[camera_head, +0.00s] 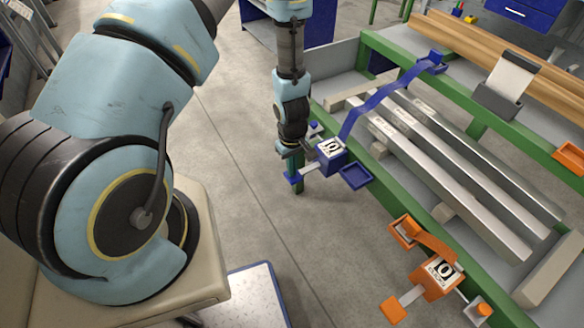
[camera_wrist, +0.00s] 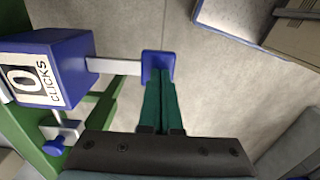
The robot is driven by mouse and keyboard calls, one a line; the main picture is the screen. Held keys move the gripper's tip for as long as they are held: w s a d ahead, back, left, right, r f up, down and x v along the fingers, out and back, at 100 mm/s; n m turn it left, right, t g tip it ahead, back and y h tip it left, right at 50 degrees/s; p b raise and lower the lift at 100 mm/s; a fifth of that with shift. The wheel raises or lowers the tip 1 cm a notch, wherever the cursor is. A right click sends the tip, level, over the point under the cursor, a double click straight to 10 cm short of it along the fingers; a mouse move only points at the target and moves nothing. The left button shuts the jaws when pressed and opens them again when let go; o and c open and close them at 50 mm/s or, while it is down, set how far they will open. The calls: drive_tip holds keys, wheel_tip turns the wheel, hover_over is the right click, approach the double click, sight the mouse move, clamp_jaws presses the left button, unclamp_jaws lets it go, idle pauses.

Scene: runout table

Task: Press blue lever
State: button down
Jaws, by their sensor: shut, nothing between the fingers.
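In the wrist view the lever's blue end pad (camera_wrist: 157,60) is right at my fingertips, and the blue box (camera_wrist: 72,52) reads "0 CLICKS". My gripper (camera_wrist: 158,72) is shut and empty, its green fingers side by side. The fingertips overlap the pad's lower edge in the picture; I cannot tell whether they touch it.
A similar orange box with an orange-and-white lever (camera_head: 393,309) is on the table's near edge, lower right. Long metal bars (camera_head: 450,185) lie on the green-framed table (camera_head: 392,183). A blue strip (camera_head: 385,92) runs from the blue box across the bars. Grey floor lies left of the table.

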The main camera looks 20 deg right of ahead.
sight(290, 184)
drive_tip(key=shift+f, duration=0.1)
drive_tip(key=f+b, duration=0.1)
drive_tip(key=b, duration=0.1)
drive_tip(key=h+b, duration=0.1)
drive_tip(key=b, duration=0.2)
drive_tip(key=shift+a+f+b, duration=0.3)
drive_tip(key=shift+f, duration=0.05)
drive_tip(key=shift+s+f+b, duration=0.1)
drive_tip(key=shift+f+b, duration=0.15)
drive_tip(key=shift+b, duration=0.4)
drive_tip(key=shift+a+f+b, duration=0.1)
drive_tip(key=shift+f+b, duration=1.6)
drive_tip(key=shift+f, duration=0.6)
